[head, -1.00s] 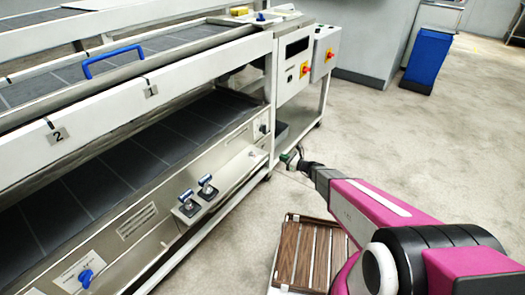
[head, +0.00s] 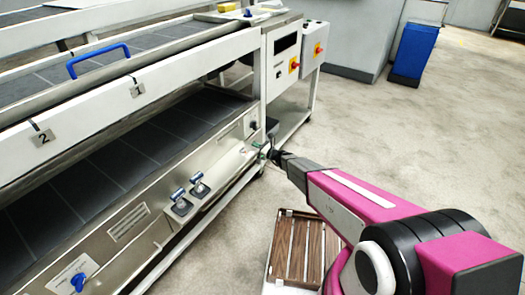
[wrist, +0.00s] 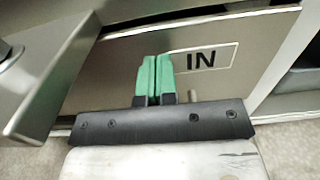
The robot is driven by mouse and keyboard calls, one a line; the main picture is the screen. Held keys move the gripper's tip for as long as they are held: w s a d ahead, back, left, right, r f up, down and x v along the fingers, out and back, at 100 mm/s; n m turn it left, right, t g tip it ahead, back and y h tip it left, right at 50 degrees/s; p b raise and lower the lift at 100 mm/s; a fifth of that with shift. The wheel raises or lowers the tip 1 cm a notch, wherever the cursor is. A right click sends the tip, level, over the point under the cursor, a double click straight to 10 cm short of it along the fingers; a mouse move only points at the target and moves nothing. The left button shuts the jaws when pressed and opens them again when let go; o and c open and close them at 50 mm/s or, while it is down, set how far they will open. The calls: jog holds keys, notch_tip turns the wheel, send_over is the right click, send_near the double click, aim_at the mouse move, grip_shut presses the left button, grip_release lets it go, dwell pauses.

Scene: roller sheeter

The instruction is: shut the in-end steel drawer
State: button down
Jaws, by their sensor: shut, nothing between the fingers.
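A plain steel front with a white-framed IN label (wrist: 204,58) fills the middle of the wrist view. My gripper (wrist: 152,78) is shut and empty, its green fingers pressed together over that front, just left of the label. Whether the fingertips touch it I cannot tell. A steel edge (wrist: 52,85) juts out at the left of the wrist view; I cannot tell if it belongs to the drawer. In the head view my gripper (head: 266,152) is at the right end of the long lower steel panel (head: 128,222). The drawer's outline and how far it stands out are unclear there.
Two blue-handled levers (head: 190,196) and a blue knob (head: 78,281) sit along the lower panel. A machine leg (head: 262,125) stands close to my gripper. Open floor (head: 400,140) extends to the right.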

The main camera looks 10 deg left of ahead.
jog(key=shift+x, duration=0.8)
jog(key=shift+x, duration=1.2)
jog(key=shift+w, duration=0.1)
